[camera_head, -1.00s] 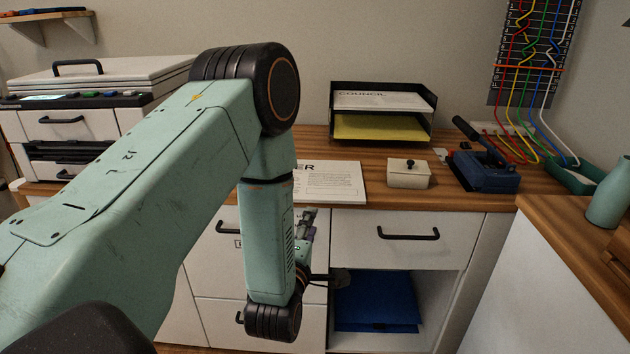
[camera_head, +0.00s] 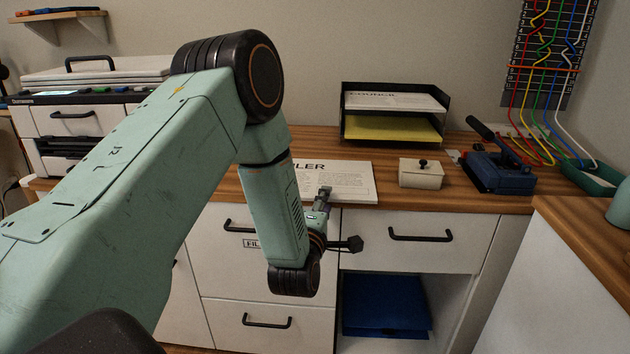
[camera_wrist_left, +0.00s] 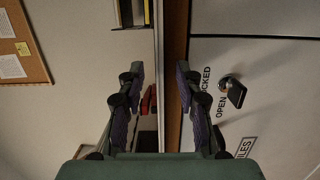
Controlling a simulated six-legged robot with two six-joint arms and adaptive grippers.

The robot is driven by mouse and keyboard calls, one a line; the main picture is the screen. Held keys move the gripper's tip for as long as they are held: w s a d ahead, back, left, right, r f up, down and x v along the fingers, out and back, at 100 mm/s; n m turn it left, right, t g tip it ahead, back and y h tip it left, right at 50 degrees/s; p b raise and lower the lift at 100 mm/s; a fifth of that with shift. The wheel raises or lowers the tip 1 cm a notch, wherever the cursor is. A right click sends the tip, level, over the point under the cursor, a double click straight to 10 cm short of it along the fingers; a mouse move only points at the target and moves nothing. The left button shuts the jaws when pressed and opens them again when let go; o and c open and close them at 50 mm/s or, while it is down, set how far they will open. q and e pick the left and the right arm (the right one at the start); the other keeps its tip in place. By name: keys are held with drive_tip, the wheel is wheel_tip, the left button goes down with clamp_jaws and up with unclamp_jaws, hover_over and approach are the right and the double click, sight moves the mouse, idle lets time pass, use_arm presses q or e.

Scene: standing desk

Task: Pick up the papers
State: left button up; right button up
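A stack of white papers (camera_head: 345,181) with a printed heading ending in "LER" lies flat at the front of the wooden desk. My left gripper (camera_head: 323,197) is at the desk's front edge, by the near edge of the stack. In the left wrist view its two fingers (camera_wrist_left: 160,70) stand apart with nothing held between them. The desk edge (camera_wrist_left: 177,60) and a thin pale strip, perhaps the papers' edge, run beyond them. I cannot tell whether a finger touches the papers. Part of the stack is hidden behind my left arm. My right gripper is not in view.
A black two-tier tray (camera_head: 394,113) holds a white "COUNCIL" sheet and yellow paper. A small cream box (camera_head: 420,174) and a blue press-like device (camera_head: 497,172) stand right of the papers. Drawers with black handles (camera_head: 420,238) are below. A printer (camera_head: 85,119) stands at left.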

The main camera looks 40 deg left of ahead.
use_arm(q)
drive_tip(key=shift+c, duration=0.2)
clamp_jaws()
drive_tip(key=shift+r, duration=0.1)
